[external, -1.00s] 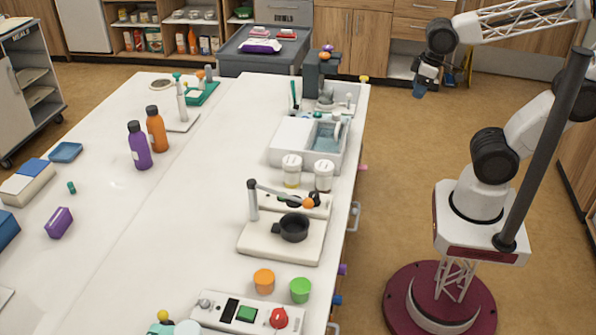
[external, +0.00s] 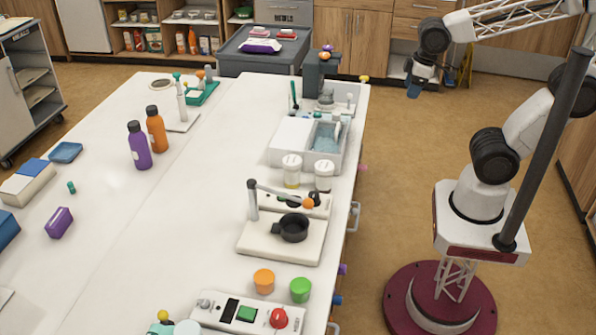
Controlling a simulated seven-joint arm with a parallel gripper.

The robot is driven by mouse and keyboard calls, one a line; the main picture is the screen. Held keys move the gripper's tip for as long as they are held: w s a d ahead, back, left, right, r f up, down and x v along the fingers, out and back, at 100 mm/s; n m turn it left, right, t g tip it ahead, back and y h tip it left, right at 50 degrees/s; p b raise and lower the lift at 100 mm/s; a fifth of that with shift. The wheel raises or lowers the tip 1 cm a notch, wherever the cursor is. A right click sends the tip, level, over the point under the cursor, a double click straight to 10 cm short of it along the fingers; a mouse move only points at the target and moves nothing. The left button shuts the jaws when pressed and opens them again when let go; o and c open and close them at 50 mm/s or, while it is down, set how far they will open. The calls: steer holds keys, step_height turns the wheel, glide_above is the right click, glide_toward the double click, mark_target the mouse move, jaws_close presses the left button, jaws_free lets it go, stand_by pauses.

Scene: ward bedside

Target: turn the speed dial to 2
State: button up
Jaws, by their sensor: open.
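A white control panel (external: 212,315) sits at the front edge of the white table, cut by the picture's bottom. It carries a red knob (external: 279,318), a green button (external: 246,314) and a black display. A second white panel behind the black pot has a dark knob (external: 314,198). I cannot tell which knob is the speed dial, and no markings are readable. My gripper (external: 413,90), with blue fingertips, hangs in the air over the floor, right of the table's far end. It is open and far from both knobs, with nothing seen in it.
A black pot (external: 292,228) sits on a pale base beneath a jointed stand with an orange tip. White-lidded jars (external: 291,171) and a sink-like tray (external: 326,138) lie farther back. The table's middle is mostly clear.

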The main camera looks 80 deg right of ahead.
steer(key=w+a+n, duration=0.5)
steer(key=w, duration=0.3)
steer(key=n+g, duration=0.3)
steer(key=n, duration=1.2)
glide_above(314, 194)
step_height(314, 194, down, 13)
steer(key=shift+a+f, duration=0.1)
steer(key=shift+a, duration=0.05)
steer(key=shift+f, duration=3.8)
